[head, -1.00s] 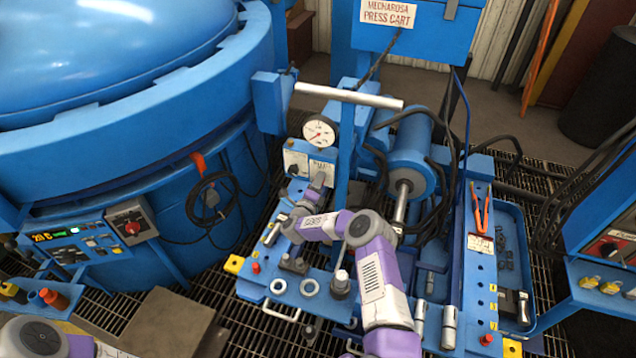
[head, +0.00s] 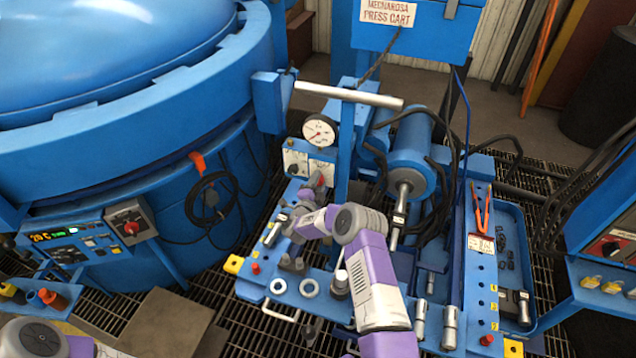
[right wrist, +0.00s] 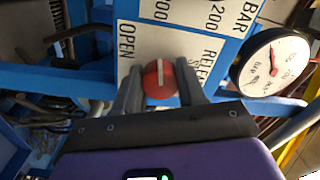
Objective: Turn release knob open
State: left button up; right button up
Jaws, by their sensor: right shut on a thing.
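The release knob (right wrist: 160,78) is round and red with a white line across its face. It sits on a white plate (right wrist: 170,45) in the right wrist view, with "OPEN" printed to its left and partly hidden release lettering to its right. My right gripper (right wrist: 161,76) has one finger on each side of the knob and is shut on it. The white line runs nearly up and down in that view, between the fingers. In the head view the red knob (head: 317,179) shows small beyond my right gripper (head: 312,184). My left gripper is not in view.
A pressure gauge (head: 319,131) stands just above the knob panel. A post with a pale bar handle (head: 350,95) rises right of the knob. Loose fittings and washers (head: 309,288) lie on the cart top. A large blue furnace (head: 120,160) fills the left.

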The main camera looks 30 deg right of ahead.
dwell(0.4)
jog(key=o, duration=1.1)
jog(key=shift+c, duration=0.2)
jog(key=p+v, duration=0.1)
jog(key=v, duration=0.6)
jog(key=shift+s+a+p, duration=0.2)
jog(key=shift+p, duration=0.1)
